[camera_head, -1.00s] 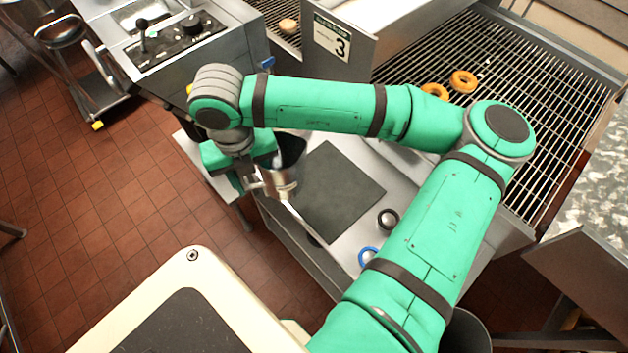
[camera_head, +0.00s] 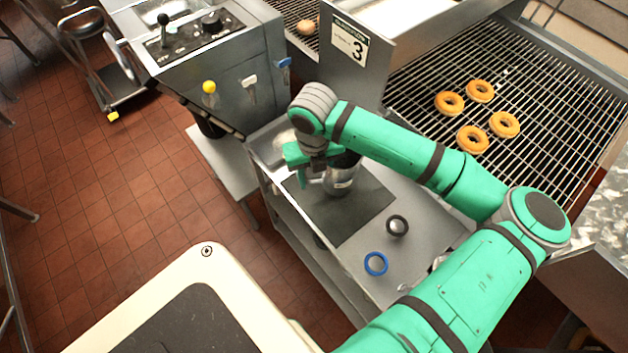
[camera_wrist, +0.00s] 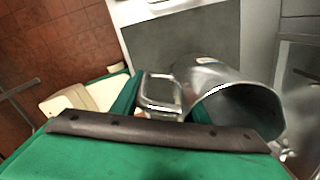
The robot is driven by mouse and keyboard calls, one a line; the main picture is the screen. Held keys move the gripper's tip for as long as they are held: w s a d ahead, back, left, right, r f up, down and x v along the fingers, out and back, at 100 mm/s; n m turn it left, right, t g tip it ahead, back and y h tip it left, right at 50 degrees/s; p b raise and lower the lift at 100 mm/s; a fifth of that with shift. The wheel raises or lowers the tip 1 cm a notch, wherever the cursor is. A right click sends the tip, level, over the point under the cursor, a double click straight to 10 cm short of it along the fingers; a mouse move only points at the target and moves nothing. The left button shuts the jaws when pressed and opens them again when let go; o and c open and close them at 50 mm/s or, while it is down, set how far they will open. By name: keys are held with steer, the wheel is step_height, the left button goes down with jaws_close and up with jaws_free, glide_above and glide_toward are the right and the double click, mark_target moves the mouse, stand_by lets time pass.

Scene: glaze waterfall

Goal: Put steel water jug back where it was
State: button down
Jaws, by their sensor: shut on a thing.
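The steel water jug (camera_head: 341,179) is a shiny metal vessel with a side handle and a dark open mouth. My gripper (camera_head: 313,172) is shut on its handle, at the jug's left side. In the head view the jug appears over the dark mat (camera_head: 345,211) on the steel cart top. I cannot tell whether its base touches the mat. In the wrist view the jug (camera_wrist: 228,90) is at the right with its mouth showing, and its handle (camera_wrist: 160,92) reaches toward the gripper.
A blue ring (camera_head: 376,264) and a black round item (camera_head: 397,226) lie on the cart top in front of the mat. A wire rack (camera_head: 540,100) with several doughnuts stands at the right. A steel machine (camera_head: 235,65) with knobs stands behind at the left.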

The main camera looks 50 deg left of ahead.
mark_target(314, 182)
step_height(314, 182, down, 2)
steer(key=shift+f, duration=0.55)
steer(key=shift+d+f, duration=0.1)
steer(key=c, duration=1)
jaws_free()
step_height(314, 182, up, 12)
steer(key=shift+f, duration=0.2)
steer(key=shift+s+r, duration=0.1)
steer(key=shift+r, duration=0.25)
